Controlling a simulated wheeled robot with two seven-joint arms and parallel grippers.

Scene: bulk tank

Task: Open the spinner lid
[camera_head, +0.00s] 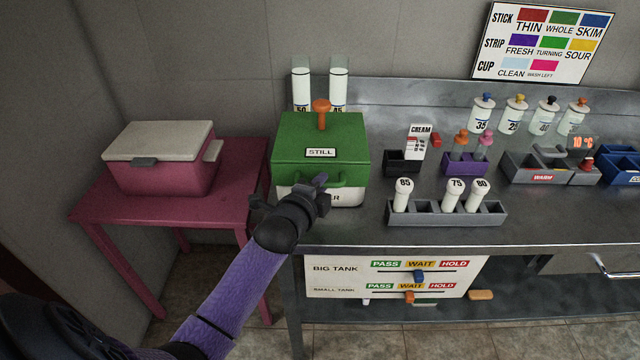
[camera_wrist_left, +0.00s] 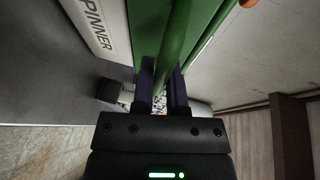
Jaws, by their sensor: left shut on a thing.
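The spinner is a box with a green lid (camera_head: 296,133) labelled STILL and a pale body (camera_head: 348,197) on the left end of the steel bench. The lid is down. An orange knob (camera_head: 321,107) stands at its top. My left gripper (camera_head: 321,187) is at the front of the lid. In the left wrist view its two dark fingers (camera_wrist_left: 164,85) are closed around the green lid handle (camera_wrist_left: 179,40). The spinner's lettered side shows beside them (camera_wrist_left: 92,28). My arm hides part of the spinner's front. My right gripper is in neither view.
A pink cooler (camera_head: 165,175) with a pale lid stands on a pink table (camera_head: 105,208) to the left. Two tall tubes (camera_head: 338,88) stand behind the spinner. A grey rack (camera_head: 430,218) of white vials and a black holder (camera_head: 402,163) are to its right.

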